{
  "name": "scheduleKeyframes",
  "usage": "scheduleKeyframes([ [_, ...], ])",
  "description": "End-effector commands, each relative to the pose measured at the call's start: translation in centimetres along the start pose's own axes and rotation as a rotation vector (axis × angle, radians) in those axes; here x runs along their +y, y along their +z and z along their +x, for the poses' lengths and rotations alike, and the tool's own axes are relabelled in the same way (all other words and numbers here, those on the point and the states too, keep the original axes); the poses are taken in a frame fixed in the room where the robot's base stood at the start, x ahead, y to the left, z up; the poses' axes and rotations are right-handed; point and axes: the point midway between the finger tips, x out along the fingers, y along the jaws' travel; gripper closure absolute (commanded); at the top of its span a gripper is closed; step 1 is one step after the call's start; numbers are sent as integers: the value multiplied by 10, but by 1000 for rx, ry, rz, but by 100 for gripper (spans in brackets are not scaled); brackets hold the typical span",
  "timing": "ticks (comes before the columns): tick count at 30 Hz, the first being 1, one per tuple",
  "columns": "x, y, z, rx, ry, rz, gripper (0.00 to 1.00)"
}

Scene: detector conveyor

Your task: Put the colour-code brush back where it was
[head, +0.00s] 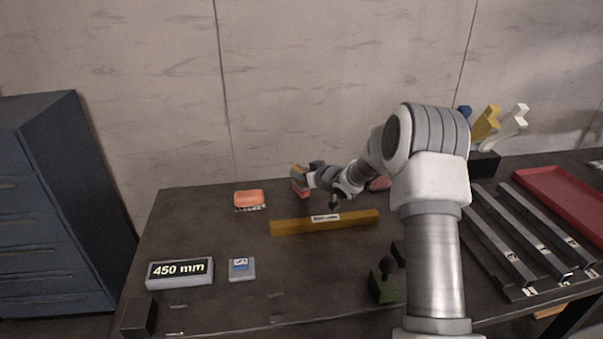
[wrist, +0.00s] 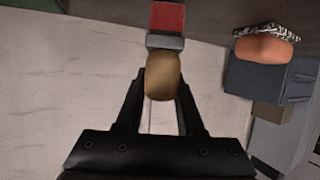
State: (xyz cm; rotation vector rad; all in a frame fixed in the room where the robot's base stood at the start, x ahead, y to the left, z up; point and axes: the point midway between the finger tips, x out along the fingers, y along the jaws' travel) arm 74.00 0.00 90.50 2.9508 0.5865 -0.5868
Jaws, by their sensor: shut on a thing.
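My gripper (head: 312,177) is at the back of the table, left of my arm. It is shut on a brush with a tan handle (wrist: 162,76), a grey collar and a red end (wrist: 167,16). The brush's red end also shows in the head view (head: 302,191), pointing down at the tabletop; I cannot tell whether it touches. Other brush-like tools, blue (head: 464,112), yellow (head: 487,124) and white (head: 513,122), stand in a dark holder (head: 486,164) at the back right. My arm hides part of the table near the holder.
An orange block on a striped base (head: 249,199) lies left of my gripper. A yellow bar (head: 326,223) lies in front. A 450 mm display (head: 180,272) and a small grey device (head: 241,269) stand front left. Dark rails (head: 530,238) and a red tray (head: 562,195) lie right.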

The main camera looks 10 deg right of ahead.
Motion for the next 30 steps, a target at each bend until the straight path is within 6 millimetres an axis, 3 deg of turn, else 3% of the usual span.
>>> scheduleKeyframes([
  [15, 0, 10, 4, 1, 0, 1, 100],
  [16, 0, 9, 4, 1, 0, 1, 57],
  [21, 0, 9, 4, 1, 0, 0, 28],
  [30, 0, 10, 3, -1, 0, 1, 28],
])
